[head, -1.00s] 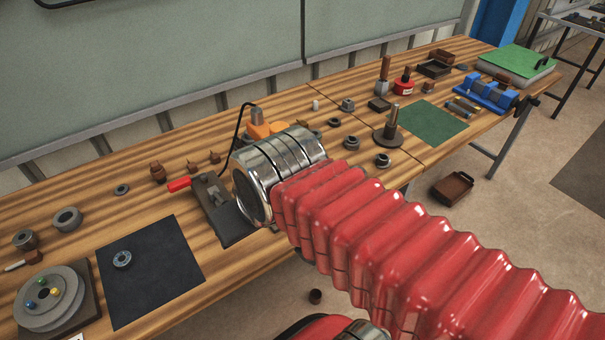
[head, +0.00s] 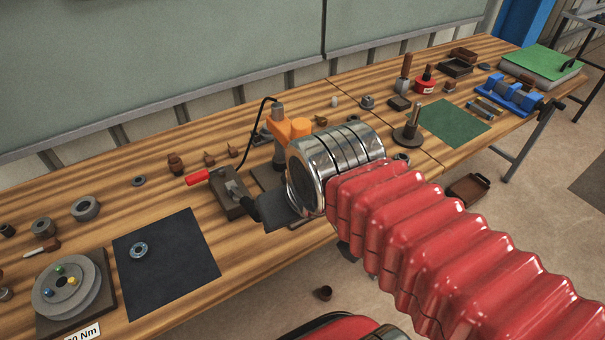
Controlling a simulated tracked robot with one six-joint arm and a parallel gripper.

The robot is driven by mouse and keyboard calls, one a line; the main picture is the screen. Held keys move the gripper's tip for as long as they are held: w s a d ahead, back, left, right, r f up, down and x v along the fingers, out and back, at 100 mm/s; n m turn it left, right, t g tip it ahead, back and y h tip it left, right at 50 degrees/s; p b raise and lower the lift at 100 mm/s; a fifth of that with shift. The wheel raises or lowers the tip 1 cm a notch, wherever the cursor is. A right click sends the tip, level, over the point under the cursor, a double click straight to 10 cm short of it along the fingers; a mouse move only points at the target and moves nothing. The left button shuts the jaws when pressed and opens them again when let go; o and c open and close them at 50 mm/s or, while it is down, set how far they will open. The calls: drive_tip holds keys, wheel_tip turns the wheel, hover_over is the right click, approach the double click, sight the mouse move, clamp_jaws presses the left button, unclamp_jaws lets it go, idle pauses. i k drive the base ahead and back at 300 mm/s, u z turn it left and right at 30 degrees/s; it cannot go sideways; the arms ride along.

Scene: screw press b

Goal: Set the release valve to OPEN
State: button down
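A small grey block device with a red-handled lever (head: 198,177) stands on the bench in the middle. Its grey body (head: 230,196) shows, and the red handle points left. No OPEN marking is readable, and I cannot tell for sure that this is the release valve. An orange press-like piece (head: 298,128) with a black cable stands behind it, partly hidden by my silver wrist. My gripper (head: 252,206) shows as a dark part just right of the grey body, close to it. Contact is unclear. My wrist hides most of the gripper, so its opening cannot be seen.
A dark mat (head: 170,265) with a small ring lies front left, beside a round disc fixture (head: 68,288) with coloured balls. A rod on a round base (head: 408,132) and a green mat (head: 455,123) are to the right. A wall panel (head: 160,70) rises behind.

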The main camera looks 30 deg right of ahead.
sight(204, 175)
drive_tip(key=u, duration=1.3)
drive_tip(key=i, duration=0.45)
drive_tip(key=u, duration=0.2)
